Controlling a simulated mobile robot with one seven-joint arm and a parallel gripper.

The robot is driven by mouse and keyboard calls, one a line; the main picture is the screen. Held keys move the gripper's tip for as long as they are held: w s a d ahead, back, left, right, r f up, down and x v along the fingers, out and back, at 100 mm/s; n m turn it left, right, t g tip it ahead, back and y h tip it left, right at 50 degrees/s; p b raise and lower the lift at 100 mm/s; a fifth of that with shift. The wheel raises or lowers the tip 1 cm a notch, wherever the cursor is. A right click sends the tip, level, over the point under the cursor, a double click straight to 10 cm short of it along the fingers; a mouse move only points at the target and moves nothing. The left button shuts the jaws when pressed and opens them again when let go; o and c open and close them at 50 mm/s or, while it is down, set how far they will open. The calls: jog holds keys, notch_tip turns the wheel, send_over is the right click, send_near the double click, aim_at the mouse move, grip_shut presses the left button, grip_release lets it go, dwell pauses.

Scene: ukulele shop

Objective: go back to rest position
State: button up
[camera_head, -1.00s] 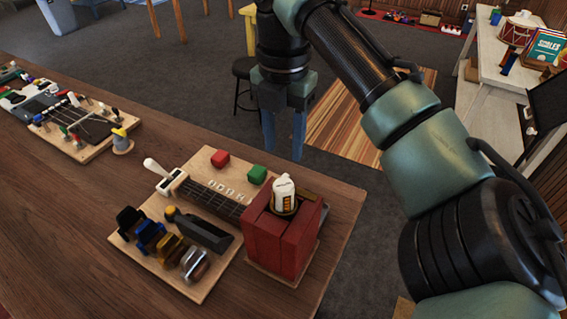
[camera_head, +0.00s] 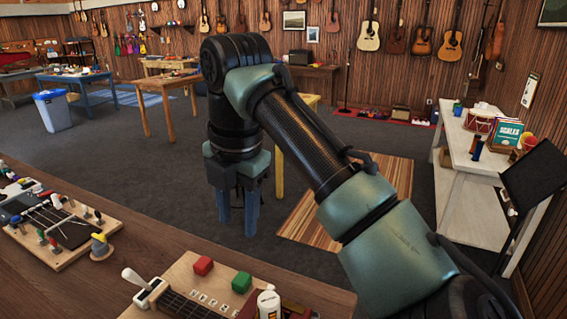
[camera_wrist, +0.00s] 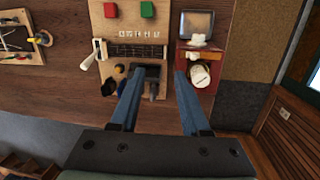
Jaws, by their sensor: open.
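My gripper (camera_head: 237,215) hangs fingers-down beyond the far edge of the wooden workbench (camera_head: 150,235) in the head view. Its two blue fingers are apart with nothing held between them. In the wrist view the open fingers (camera_wrist: 158,100) reach toward the bench top, with a gap between them and the things on the bench behind. My arm is folded, its elbow raised high in the head view.
On the bench are a board with a fretboard (camera_wrist: 135,50), red (camera_head: 203,265) and green (camera_head: 241,279) blocks, and a white bottle (camera_head: 269,304). A tool board (camera_head: 60,230) lies left. A white table (camera_head: 480,150) and a black stand (camera_head: 535,180) are right. Carpet lies between.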

jog(key=w+a+r+m+t+y, duration=0.2)
jog(key=a+r+m+t+y, duration=0.25)
jog(key=a, duration=0.75)
notch_tip(320, 180, up, 11)
jog(key=s+a+m+t+y, duration=0.1)
jog(key=m+t+y, duration=0.3)
jog(key=m+t, duration=0.2)
jog(key=s+d+r+m+t+h, duration=0.4)
jog(key=s+d+r+m+t, duration=0.3)
jog(key=d+m, duration=0.3)
jog(key=s+d+r+m+t+h, duration=0.5)
jog(key=s+d+r+m+t, duration=0.2)
jog(key=s+d+m+t, duration=0.1)
jog(key=s+d+m, duration=0.1)
jog(key=d+m, duration=0.1)
jog(key=d, duration=0.1)
jog(key=shift+s+d, duration=0.3)
jog(key=shift+s, duration=0.1)
